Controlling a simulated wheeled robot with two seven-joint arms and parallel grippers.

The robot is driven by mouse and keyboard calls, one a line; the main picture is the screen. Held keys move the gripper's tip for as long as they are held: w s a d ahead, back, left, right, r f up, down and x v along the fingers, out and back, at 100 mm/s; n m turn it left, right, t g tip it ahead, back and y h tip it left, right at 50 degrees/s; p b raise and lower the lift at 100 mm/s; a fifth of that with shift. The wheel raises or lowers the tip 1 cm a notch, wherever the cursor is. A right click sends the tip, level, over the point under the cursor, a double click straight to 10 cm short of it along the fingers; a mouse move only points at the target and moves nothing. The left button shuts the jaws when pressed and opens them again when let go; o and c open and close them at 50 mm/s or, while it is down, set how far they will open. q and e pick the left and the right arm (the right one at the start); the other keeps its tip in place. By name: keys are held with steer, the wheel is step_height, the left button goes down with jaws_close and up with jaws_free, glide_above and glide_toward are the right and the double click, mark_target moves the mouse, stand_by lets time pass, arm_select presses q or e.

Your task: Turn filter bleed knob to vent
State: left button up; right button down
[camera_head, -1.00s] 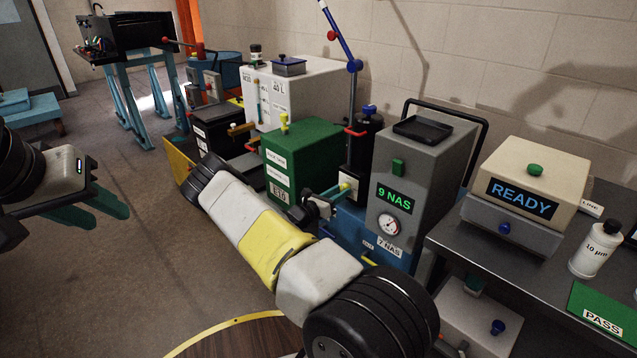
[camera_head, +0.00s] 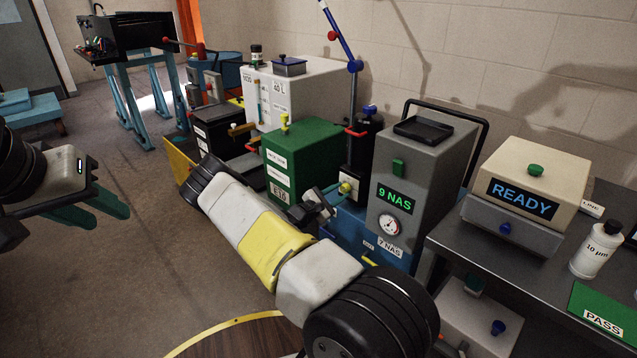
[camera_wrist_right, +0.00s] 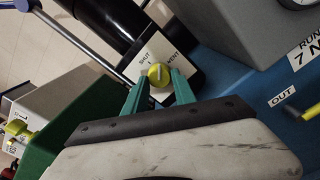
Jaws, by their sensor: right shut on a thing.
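The yellow bleed knob (camera_wrist_right: 158,75) sits on a white plate (camera_wrist_right: 146,62) marked SHUT and VENT, on the black filter body (camera_wrist_right: 110,25). A pale line on the knob points roughly between the two words. My right gripper (camera_wrist_right: 159,80) is shut on the knob, with one teal finger on each side. My left gripper (camera_head: 110,219) hangs open and empty at the far left, well away from the filter.
The grey unit reading 9 NAS (camera_head: 420,165) stands close to the right of the filter. The green box (camera_head: 305,150) is close on the left. A dark bench (camera_head: 475,265) with a READY device (camera_head: 528,190) is at the right. The floor at left is open.

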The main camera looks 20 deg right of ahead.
steer(key=m, duration=0.4)
steer(key=shift+r+m, duration=0.1)
steer(key=shift+m, duration=2.1)
steer(key=c, duration=1)
jaws_free()
steer(key=v, duration=0.8)
